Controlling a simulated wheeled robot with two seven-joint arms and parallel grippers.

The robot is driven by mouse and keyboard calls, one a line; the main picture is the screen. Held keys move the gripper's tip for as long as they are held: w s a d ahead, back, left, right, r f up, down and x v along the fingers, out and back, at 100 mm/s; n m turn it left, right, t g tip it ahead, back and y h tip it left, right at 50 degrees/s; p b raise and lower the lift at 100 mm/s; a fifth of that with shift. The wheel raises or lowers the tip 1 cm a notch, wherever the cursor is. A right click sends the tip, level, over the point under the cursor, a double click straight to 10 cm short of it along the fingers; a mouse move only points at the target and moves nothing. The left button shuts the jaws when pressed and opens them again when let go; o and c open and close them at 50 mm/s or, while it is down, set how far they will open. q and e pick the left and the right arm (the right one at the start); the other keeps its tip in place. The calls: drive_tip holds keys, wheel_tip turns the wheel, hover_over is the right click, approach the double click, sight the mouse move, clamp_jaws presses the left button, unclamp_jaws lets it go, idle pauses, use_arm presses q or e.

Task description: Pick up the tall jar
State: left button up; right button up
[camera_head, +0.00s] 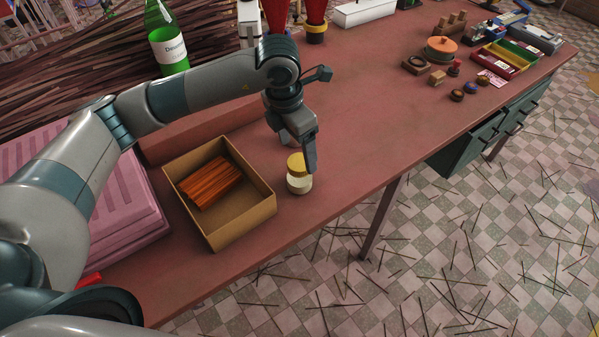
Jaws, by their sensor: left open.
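A jar (299,182) with a yellow lid and a pale body stands upright on the reddish table (352,143), just right of the cardboard box. My left gripper (303,160) points down right at the jar, and one finger covers part of its lid. The left gripper is open. I cannot tell whether its fingers touch the jar or only stand around it. My right gripper is not in view.
An open cardboard box (243,224) with orange sticks stands left of the jar. A green bottle (167,45) stands at the back left. An orange-lidded pot (440,49) and trays (503,58) sit at the far right. The table between is clear.

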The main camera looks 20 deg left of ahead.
sight(299, 162)
use_arm(q)
drive_tip(key=shift+f, duration=0.4)
drive_tip(key=shift+d+f+p, duration=0.1)
drive_tip(key=shift+f+p, duration=0.4)
drive_tip(key=shift+p, duration=0.1)
wheel_tip(299, 162, down, 3)
drive_tip(key=shift+d+r+p, duration=0.1)
drive_tip(key=shift+d+p, duration=0.05)
drive_tip(key=shift+p, duration=0.7)
drive_tip(key=shift+w+f, duration=0.15)
drive_tip(key=shift+f, duration=0.55)
drive_tip(key=c, duration=1.6)
